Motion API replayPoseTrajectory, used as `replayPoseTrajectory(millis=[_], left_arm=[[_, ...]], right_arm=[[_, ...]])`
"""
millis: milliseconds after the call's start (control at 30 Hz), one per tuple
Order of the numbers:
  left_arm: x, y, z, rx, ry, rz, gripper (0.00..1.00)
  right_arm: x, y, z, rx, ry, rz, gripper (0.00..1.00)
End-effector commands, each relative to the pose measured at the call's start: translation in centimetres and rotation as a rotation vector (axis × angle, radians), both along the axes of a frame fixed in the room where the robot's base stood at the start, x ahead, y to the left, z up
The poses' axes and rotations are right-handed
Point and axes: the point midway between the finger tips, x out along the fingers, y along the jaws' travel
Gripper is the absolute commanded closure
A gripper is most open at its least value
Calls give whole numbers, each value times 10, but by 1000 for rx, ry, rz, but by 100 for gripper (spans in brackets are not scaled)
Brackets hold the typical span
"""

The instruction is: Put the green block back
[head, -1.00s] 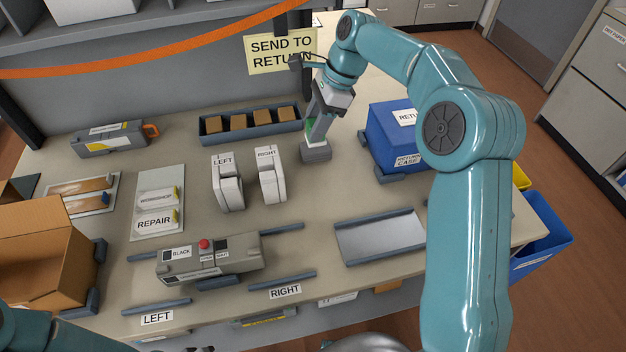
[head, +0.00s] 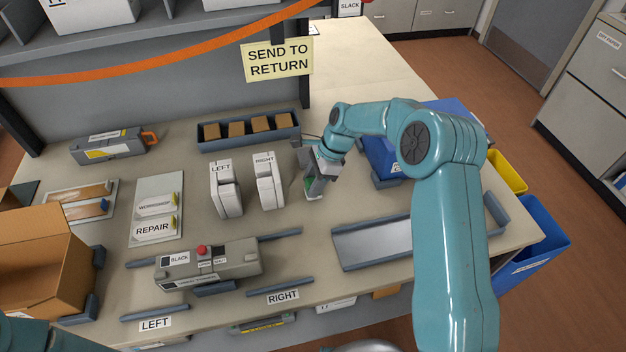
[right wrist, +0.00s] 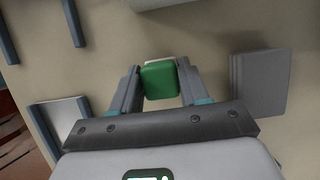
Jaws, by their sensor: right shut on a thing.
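The green block (right wrist: 160,82) is between the two fingers of my right gripper (right wrist: 158,88) in the right wrist view. The fingers are shut on its sides. In the head view, the right gripper (head: 313,186) points down low over the table, right of the white RIGHT cartridge, and a little of the green block (head: 308,187) shows. A pale patch (head: 314,198) shows at the table just below the block. I cannot tell whether the block touches it. My left gripper is out of view.
The white LEFT (head: 226,191) and RIGHT (head: 268,183) cartridges stand close by on the left. A grey tray (head: 375,243) lies in front to the right. The blue return case (head: 381,160) is behind the right arm. A grey block (right wrist: 258,82) shows in the right wrist view.

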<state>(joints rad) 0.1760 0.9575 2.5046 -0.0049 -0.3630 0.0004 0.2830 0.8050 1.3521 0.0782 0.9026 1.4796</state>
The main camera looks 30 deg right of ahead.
Motion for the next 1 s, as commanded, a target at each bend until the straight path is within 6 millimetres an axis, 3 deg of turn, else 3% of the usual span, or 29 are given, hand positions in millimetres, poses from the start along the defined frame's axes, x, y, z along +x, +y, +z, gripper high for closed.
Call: replayPoseTrajectory(millis=[267, 300, 367, 767, 1000], left_arm=[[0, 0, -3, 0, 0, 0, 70], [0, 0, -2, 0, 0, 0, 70], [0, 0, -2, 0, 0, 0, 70], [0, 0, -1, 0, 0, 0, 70], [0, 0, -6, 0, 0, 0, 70]], right_arm=[[0, 0, -3, 0, 0, 1, 80], [0, 0, -2, 0, 0, 1, 46], [0, 0, -2, 0, 0, 1, 30], [0, -3, 8, -1, -2, 0, 30], [-5, -23, 56, -2, -5, -1, 30]])
